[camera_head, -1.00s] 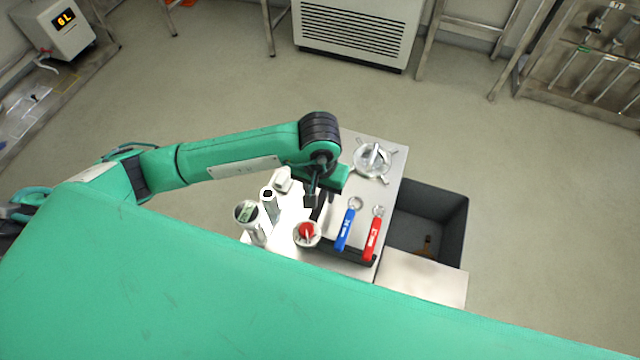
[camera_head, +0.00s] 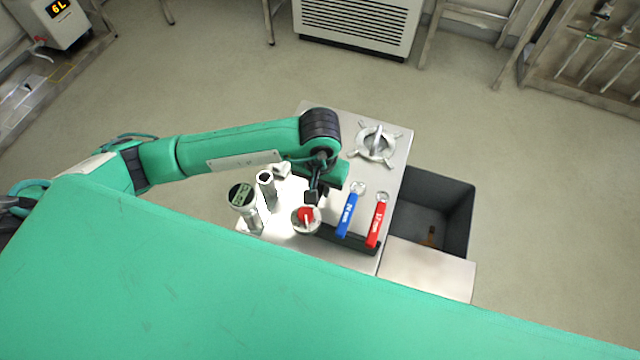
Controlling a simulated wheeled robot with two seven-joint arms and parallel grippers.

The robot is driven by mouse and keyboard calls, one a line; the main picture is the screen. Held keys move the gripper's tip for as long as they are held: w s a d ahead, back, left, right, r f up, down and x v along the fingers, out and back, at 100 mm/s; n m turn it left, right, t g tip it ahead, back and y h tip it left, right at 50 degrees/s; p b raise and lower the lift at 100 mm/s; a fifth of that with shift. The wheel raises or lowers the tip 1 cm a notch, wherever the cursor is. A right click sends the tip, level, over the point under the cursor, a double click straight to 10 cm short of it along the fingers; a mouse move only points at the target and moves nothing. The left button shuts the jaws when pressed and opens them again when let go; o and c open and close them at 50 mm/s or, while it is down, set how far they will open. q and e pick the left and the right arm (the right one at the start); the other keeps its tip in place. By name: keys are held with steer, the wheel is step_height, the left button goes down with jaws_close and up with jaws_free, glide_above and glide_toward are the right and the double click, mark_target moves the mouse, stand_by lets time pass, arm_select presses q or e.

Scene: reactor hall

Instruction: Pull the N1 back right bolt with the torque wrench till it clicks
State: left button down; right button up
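My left gripper (camera_head: 316,190) hangs over the steel cart top (camera_head: 393,165), just above a red-topped round pot. Its dark fingers are small and partly hidden by my wrist, so I cannot tell whether they are open. I see nothing clearly held in it. No torque wrench can be told for sure; an upright tool with a round green display (camera_head: 240,195) and a grey hollow tube (camera_head: 266,186) stand left of the gripper. The N1 back right bolt is not in view. My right gripper is not in view.
A rack with long tools (camera_head: 590,55) stands back right. Floor behind is clear.

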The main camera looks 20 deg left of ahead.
arm_select(q)
steer(key=shift+r, duration=0.1)
steer(key=shift+r, duration=0.35)
steer(key=shift+r+p, duration=1.1)
steer(key=shift+r, duration=1.95)
